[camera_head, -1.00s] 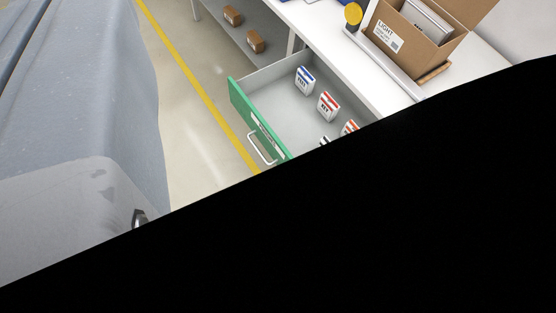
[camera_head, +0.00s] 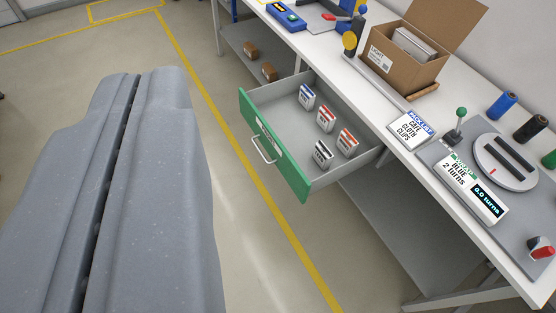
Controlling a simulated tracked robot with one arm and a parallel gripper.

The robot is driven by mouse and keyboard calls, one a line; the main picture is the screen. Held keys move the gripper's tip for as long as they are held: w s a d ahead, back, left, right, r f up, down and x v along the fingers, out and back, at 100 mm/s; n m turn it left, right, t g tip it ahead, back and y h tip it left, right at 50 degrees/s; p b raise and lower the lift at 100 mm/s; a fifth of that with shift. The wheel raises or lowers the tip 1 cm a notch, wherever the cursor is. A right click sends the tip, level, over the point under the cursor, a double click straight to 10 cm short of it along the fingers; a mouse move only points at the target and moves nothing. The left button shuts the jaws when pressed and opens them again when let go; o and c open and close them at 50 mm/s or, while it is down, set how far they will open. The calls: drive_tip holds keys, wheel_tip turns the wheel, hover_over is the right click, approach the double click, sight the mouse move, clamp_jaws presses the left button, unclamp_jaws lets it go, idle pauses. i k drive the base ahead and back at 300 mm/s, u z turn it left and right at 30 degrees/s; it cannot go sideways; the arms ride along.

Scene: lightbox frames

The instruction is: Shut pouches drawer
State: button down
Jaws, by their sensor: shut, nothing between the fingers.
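The drawer (camera_head: 272,158) has a green front with a pale label and a silver handle (camera_head: 263,150). It is pulled out from under the white bench top. Several small white packets stand inside it: one with a blue top (camera_head: 306,96), two with red or orange tops (camera_head: 325,118), and one with a black top (camera_head: 323,154). My gripper (camera_head: 138,80) fills the left of the view as two long grey fingers side by side, shut and empty. In the picture it is left of the drawer front, apart from it.
The white bench (camera_head: 405,165) carries an open cardboard box (camera_head: 400,58), a "cable cloth clips" card (camera_head: 412,130), a turns display (camera_head: 470,188), a round turntable (camera_head: 505,162) and spools. A lower shelf (camera_head: 262,60) holds brown boxes. Floor left of the drawer is clear, with yellow lines.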

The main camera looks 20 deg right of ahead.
sight(290, 133)
drive_tip(key=z, duration=0.6)
drive_tip(key=i, duration=1)
